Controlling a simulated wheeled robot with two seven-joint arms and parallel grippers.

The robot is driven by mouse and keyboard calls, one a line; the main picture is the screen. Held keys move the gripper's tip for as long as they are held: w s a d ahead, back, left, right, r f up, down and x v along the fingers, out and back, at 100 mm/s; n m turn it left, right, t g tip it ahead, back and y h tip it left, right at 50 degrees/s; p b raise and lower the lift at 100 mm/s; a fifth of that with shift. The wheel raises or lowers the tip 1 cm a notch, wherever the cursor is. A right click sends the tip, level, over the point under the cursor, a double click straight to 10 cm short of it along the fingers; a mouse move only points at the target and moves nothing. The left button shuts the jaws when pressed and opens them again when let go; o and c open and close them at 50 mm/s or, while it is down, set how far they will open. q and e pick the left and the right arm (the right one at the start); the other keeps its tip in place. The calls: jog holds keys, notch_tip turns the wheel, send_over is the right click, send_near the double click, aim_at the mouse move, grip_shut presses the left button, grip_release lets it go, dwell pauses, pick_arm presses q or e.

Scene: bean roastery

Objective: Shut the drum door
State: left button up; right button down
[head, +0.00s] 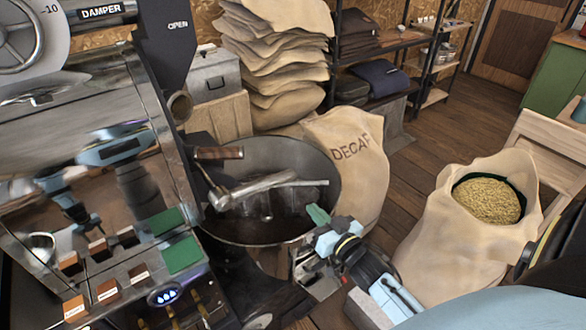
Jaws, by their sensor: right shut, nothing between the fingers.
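The roaster (120,175) fills the left side, with a shiny metal front. At its right edge, a wooden handle (218,153) on a metal lever sticks out over the round cooling pan (325,160); this seems to belong to the drum door. The door panel itself is hard to make out, so I cannot tell how far open it stands. My right gripper (318,215) is shut and empty, with green fingertips at the pan's near right rim. It is below and to the right of the handle, apart from it. My left gripper is out of view.
A metal stirring arm (262,186) lies across the pan. A DECAF sack (352,165) stands behind it, and an open sack of pale beans (455,235) stands at right. Stacked sacks (275,50) are at the back. Wooden floor (425,130) shows between.

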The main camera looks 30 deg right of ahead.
notch_tip(320, 180, up, 9)
jog(key=t, duration=0.2)
jog(key=r, duration=0.2)
send_over(293, 172)
jog(key=shift+s+f+y+p, duration=0.15)
jog(key=shift+s+y+p, duration=0.15)
jog(key=shift+p, duration=0.1)
jog(key=f, duration=0.2)
jog(key=shift+s+a+f+b, duration=0.15)
jog(key=shift+a+f+b, duration=0.1)
jog(key=shift+f+b, duration=0.15)
jog(key=shift+s+a+f, duration=0.15)
jog(key=shift+f, duration=0.5)
